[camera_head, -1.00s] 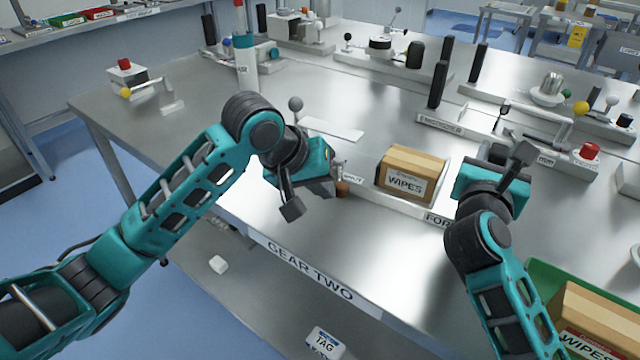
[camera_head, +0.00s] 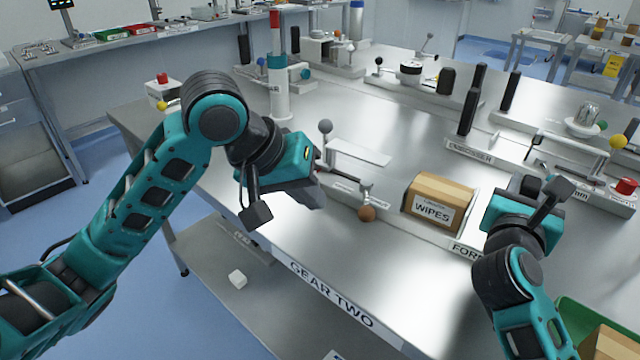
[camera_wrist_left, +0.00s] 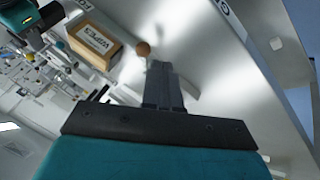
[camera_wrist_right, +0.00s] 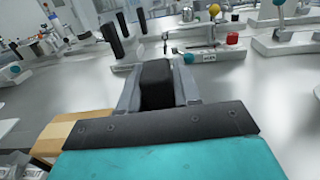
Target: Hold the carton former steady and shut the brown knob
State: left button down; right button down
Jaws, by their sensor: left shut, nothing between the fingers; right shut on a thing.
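The carton former carries a brown WIPES carton (camera_head: 440,193) and a label strip (camera_head: 462,250) partly hidden by my right arm. The brown knob (camera_head: 367,213) is on a short metal lever left of the carton, at the bench's front side; it also shows in the left wrist view (camera_wrist_left: 142,49). My left gripper (camera_wrist_left: 161,72) is shut and empty, left of the knob, with a visible gap in the head view. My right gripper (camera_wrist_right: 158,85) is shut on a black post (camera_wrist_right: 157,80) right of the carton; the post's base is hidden.
A grey ball-topped lever (camera_head: 325,127) and a white plate (camera_head: 358,152) stand behind my left gripper. A white post with a red top (camera_head: 277,70) is further back. Black posts (camera_head: 469,110) and a red button (camera_head: 626,186) lie beyond. The front bench strip is clear.

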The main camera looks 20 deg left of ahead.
pick_arm(q)
jog(key=shift+v, duration=1.4)
pick_arm(e)
jog(key=shift+f, duration=0.65)
pick_arm(q)
jog(key=shift+s+d+r+p, duration=0.15)
jog(key=shift+d+r+p, duration=0.05)
jog(key=shift+r+p, duration=0.3)
pick_arm(e)
jog(key=shift+r, duration=0.3)
pick_arm(q)
jog(key=shift+f, duration=0.1)
pick_arm(e)
jog(key=c, duration=1.2)
grip_release()
jog(key=o, duration=0.5)
jog(key=shift+r, duration=0.3)
jog(key=shift+v, duration=3.7)
